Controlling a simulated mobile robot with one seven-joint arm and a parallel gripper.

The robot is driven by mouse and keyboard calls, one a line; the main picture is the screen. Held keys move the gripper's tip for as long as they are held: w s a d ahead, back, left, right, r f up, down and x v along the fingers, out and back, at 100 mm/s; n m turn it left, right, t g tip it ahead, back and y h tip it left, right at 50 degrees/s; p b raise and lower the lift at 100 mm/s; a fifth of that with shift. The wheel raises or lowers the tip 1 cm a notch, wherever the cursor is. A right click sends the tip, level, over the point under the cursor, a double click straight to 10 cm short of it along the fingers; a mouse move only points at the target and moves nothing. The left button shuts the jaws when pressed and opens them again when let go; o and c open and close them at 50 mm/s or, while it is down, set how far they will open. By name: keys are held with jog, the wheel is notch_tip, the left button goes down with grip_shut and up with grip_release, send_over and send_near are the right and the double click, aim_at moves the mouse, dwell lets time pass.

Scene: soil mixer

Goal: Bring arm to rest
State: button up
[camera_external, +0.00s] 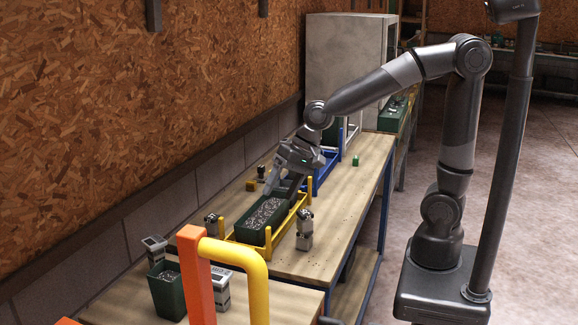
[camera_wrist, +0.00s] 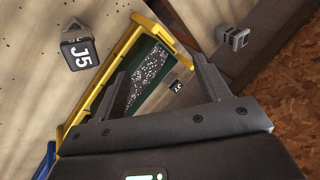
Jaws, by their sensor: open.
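My gripper (camera_external: 281,187) is open at the end of my outstretched arm and points down over the back end of a dark green bin (camera_external: 251,236). The bin holds dark, speckled soil and sits in a yellow frame (camera_external: 229,238) on the wooden workbench. In the wrist view, my gripper (camera_wrist: 166,60) has its two fingers spread, with the green bin (camera_wrist: 120,99) and the yellow frame (camera_wrist: 98,78) seen between and beyond them. I cannot tell whether the fingers touch the bin.
A blue frame (camera_external: 325,169) lies behind. An orange post (camera_external: 196,275) and yellow rail (camera_external: 258,285) stand in front. A wood-chip wall (camera_external: 130,110) borders the left; open floor lies right.

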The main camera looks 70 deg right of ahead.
jog(key=s+d+r+n+h, duration=0.2)
jog(key=s+d+n, duration=0.1)
jog(key=s+d, duration=0.5)
jog(key=s+d+r+n+t+h, duration=0.1)
jog(key=s+d+r+n, duration=0.1)
jog(key=s+d, duration=0.7)
jog(key=d, duration=0.3)
jog(key=shift+d+n+h, duration=0.35)
jog(key=shift+n+h, duration=0.05)
